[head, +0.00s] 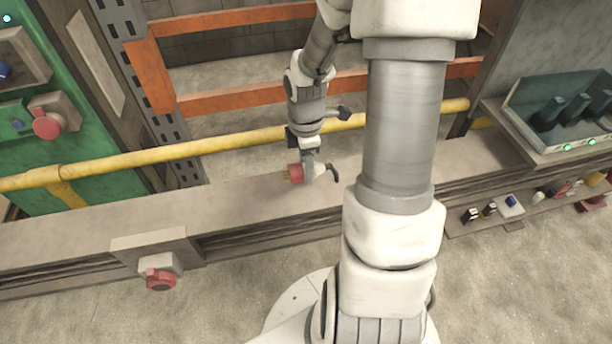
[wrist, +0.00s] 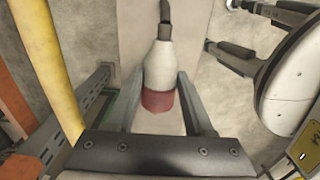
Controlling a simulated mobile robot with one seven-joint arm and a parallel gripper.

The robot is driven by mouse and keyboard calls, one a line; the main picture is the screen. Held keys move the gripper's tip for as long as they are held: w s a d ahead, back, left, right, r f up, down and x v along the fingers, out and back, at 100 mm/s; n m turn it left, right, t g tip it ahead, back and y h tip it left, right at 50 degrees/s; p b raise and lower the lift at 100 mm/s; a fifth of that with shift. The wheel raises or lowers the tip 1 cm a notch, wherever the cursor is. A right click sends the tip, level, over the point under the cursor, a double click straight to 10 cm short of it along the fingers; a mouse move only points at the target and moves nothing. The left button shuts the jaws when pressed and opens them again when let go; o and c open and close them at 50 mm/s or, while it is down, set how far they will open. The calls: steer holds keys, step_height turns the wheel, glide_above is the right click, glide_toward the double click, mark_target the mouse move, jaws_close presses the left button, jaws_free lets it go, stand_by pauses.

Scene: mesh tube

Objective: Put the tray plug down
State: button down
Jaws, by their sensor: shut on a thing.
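The tray plug (head: 297,173) has a red front with brass-coloured pins, a pale body and a dark cable stub bending down at its right. In the head view it is at the end of my gripper (head: 309,160), over the grey cable tray ledge (head: 240,198). In the wrist view the plug (wrist: 160,70) lies between the two fingers of my gripper (wrist: 160,92), red end toward the palm. The fingers are shut on it. I cannot tell whether the plug touches the ledge.
A yellow pipe (head: 130,158) runs behind the ledge, with orange rack beams (head: 230,100) beyond. A red socket (head: 160,278) is on the ledge's front, and another (head: 47,124) on the green panel at left. Small parts (head: 510,207) lie on a shelf at right.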

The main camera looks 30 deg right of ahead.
steer(key=shift+f+b, duration=0.55)
steer(key=shift+f, duration=1.2)
steer(key=shift+f+b, duration=0.35)
steer(key=shift+f, duration=0.25)
steer(key=shift+c, duration=1.4)
jaws_free()
step_height(320, 180, up, 12)
steer(key=p, duration=0.4)
steer(key=shift+r+p, duration=0.2)
steer(key=shift+p, duration=0.15)
steer(key=shift+r, duration=0.45)
